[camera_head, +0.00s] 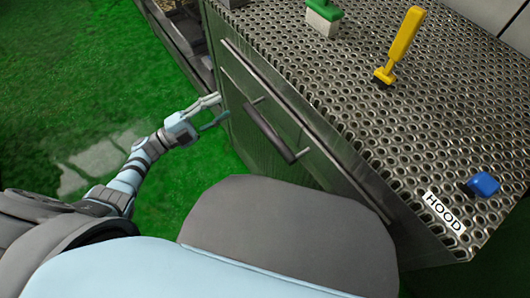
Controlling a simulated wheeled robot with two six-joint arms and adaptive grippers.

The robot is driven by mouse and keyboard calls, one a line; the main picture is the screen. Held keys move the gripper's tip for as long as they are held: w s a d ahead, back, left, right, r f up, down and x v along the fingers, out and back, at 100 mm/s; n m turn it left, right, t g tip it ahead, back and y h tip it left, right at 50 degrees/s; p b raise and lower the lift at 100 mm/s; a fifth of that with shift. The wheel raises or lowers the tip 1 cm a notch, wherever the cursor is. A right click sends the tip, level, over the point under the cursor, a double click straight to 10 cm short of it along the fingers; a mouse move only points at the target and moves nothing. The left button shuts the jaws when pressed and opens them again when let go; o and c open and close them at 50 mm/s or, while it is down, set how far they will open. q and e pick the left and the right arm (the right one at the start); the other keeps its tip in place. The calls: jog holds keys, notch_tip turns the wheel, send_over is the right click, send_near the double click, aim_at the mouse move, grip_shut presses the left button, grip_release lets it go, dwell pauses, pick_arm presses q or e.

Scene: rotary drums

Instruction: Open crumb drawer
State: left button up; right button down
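The crumb drawer seems to be the metal front panel (312,152) on the side of the large metal unit. A long dark bar handle (270,131) on two short posts stands off it. The panel looks flush with the unit, though my own body hides its lower part. My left gripper (216,110) is open and empty, its two fingers apart. It is to the left of the handle, near the unit's front face, and does not appear to touch the handle. My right gripper is not in view.
The unit's perforated metal top (350,60) carries a yellow-handled brush (402,42), a green-and-white brush (322,16), a blue object (484,184) and a "HOOD" label (443,213). Open grass (90,60) with pale paving slabs (100,158) lies to the left.

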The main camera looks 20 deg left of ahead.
pick_arm(q)
jog(key=s+d+m+g+h+b, duration=0.25)
jog(key=m+g+h, duration=0.25)
jog(key=m+g, duration=0.25)
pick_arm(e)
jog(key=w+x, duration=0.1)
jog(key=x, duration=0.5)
pick_arm(q)
jog(key=m+g+p, duration=0.2)
jog(key=m+g, duration=0.4)
jog(key=m, duration=0.1)
send_near(267, 133)
jog(key=d, duration=0.1)
jog(key=shift+n+t, duration=0.35)
jog(key=shift+t, duration=0.1)
jog(key=d, duration=0.6)
jog(key=w+d, duration=0.1)
jog(key=d, duration=0.1)
jog(key=shift+w+d+r, duration=0.1)
jog(key=shift+w+d, duration=0.05)
jog(key=shift+d, duration=0.25)
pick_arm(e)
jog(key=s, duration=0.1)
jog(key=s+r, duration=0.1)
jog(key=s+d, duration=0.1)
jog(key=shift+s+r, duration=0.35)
pick_arm(q)
jog(key=shift+c, duration=0.6)
grip_shut()
